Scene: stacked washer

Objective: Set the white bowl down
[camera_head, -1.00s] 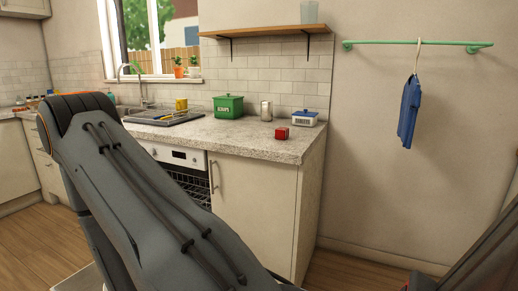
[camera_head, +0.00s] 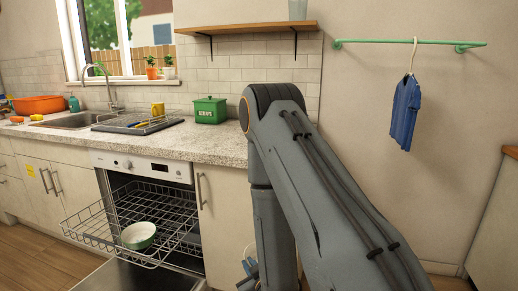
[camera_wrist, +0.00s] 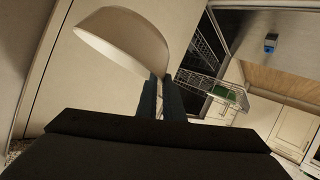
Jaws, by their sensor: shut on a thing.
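The white bowl (camera_wrist: 125,35) is in my gripper (camera_wrist: 160,92), seen in the wrist view. The fingers are shut on its rim and the bowl is tilted, clear of any surface. In the head view, the gripper (camera_head: 247,268) shows only in part, low beside my arm. A small pale piece of the bowl (camera_head: 250,250) shows there, and the rest is hidden by my arm.
The dishwasher (camera_head: 150,166) is open, with its wire rack (camera_head: 95,228) pulled out. A green-and-white bowl (camera_head: 138,235) sits in the rack. A green canister (camera_head: 210,110) stands on the counter (camera_head: 185,141). A blue shirt (camera_head: 403,112) hangs at right.

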